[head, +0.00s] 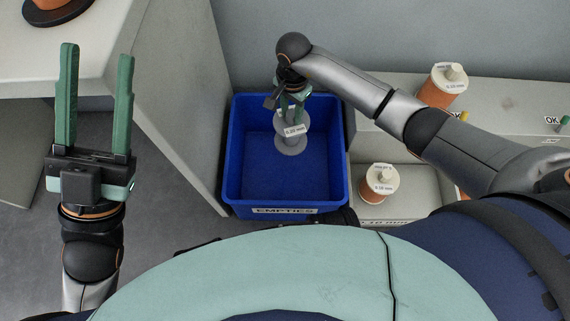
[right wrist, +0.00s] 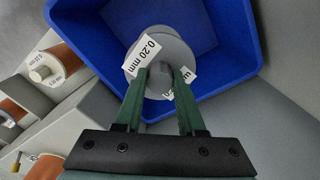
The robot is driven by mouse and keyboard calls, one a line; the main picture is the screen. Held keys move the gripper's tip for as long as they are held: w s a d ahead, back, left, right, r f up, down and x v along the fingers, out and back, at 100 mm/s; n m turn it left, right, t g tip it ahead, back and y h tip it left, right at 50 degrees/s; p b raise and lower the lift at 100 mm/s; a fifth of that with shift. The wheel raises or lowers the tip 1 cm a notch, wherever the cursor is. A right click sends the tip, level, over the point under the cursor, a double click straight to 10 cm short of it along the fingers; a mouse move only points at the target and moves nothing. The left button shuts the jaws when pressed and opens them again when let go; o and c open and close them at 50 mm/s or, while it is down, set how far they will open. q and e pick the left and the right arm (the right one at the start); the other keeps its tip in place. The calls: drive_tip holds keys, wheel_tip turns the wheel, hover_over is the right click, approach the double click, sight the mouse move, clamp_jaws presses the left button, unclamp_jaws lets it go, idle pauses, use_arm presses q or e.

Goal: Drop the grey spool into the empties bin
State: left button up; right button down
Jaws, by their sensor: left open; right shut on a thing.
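The grey spool (head: 291,136) carries a white label reading 0.20 mm. In the right wrist view the spool (right wrist: 172,47) sits between the green fingertips. My right gripper (head: 291,106) is shut on it, pointing down over the blue empties bin (head: 284,201). The spool is within the bin's outline; its exact height above the bin floor is hard to tell. The bin (right wrist: 85,17) looks otherwise empty in the right wrist view. My left gripper (head: 97,92) is open and empty at the left, fingers pointing up in the picture, away from the bin.
Copper-coloured spools stand on the grey bench to the right, one near the bin (head: 379,185) and one further back (head: 444,84). A grey cabinet (head: 165,85) borders the bin on the left. A round dark-based object (head: 55,12) sits at the top left.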

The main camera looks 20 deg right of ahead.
use_arm(q)
drive_tip(key=shift+f, duration=0.1)
use_arm(e)
drive_tip(key=shift+c, duration=2.2)
unclamp_jaws()
use_arm(q)
drive_tip(key=shift+s+a+r+p, duration=0.1)
drive_tip(key=shift+a+r+p, duration=0.1)
drive_tip(key=shift+r+p, duration=1.2)
drive_tip(key=shift+s+a+r+p, duration=0.1)
drive_tip(key=shift+a+r+p, duration=0.05)
drive_tip(key=shift+r+p, duration=1.2)
use_arm(e)
wheel_tip(320, 180, up, 12)
drive_tip(key=shift+r, duration=0.2)
use_arm(q)
drive_tip(key=shift+w+r+n+t, duration=0.1)
drive_tip(key=shift+r+n+t, duration=0.1)
drive_tip(key=shift+n+t, duration=0.1)
